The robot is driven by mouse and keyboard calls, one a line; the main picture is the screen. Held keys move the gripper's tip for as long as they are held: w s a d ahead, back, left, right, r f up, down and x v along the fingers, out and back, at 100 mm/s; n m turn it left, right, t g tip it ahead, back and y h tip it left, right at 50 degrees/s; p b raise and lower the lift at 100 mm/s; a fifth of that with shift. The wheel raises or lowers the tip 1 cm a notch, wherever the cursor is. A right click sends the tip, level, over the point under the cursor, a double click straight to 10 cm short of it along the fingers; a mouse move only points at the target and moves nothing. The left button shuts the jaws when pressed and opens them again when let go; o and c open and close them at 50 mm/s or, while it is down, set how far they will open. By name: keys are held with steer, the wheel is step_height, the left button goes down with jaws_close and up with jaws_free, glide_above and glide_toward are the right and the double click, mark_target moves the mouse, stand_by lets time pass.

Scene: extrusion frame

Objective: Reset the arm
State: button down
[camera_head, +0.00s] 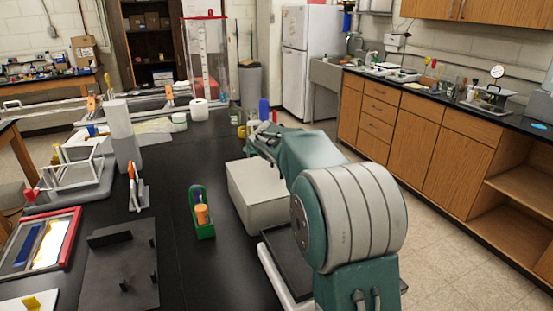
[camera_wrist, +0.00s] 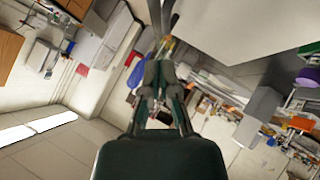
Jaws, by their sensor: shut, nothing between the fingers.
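My gripper (camera_wrist: 165,48) shows in the centre of the wrist view, its dark fingers closed together and empty. In the head view my teal and grey arm is folded in the right foreground, and the gripper (camera_head: 262,140) is partly hidden at its far end, above the black bench (camera_head: 185,262). A white box (camera_head: 258,205) stands on the bench just left of the arm. I cannot tell whether the arm touches it. A large pale surface (camera_wrist: 250,25) lies close beside the gripper in the wrist view.
A green holder with an orange item (camera_head: 202,215) stands on the bench left of the box. A black plate (camera_head: 120,265), a red-edged frame (camera_head: 42,245) and a white tower (camera_head: 122,135) stand farther left. Bottles (camera_head: 240,125) are near the gripper. The right aisle floor (camera_head: 450,235) is clear.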

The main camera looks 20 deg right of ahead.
steer(key=shift+v, duration=2.1)
steer(key=s+a+r+m+g+y, duration=0.1)
steer(key=s+a, duration=0.3)
steer(key=s, duration=0.7)
steer(key=s+a+m+g+y, duration=0.1)
steer(key=s+a, duration=0.2)
steer(key=s, duration=0.7)
steer(key=s+a+f+y, duration=0.1)
steer(key=s+a+f, duration=0.2)
steer(key=s, duration=0.6)
steer(key=s+a+f+g+y, duration=0.1)
steer(key=s+a+f+y, duration=0.1)
steer(key=s, duration=0.7)
steer(key=shift+s+a+f+m, duration=0.2)
steer(key=shift+a+f+m, duration=0.1)
steer(key=shift+a+f, duration=0.5)
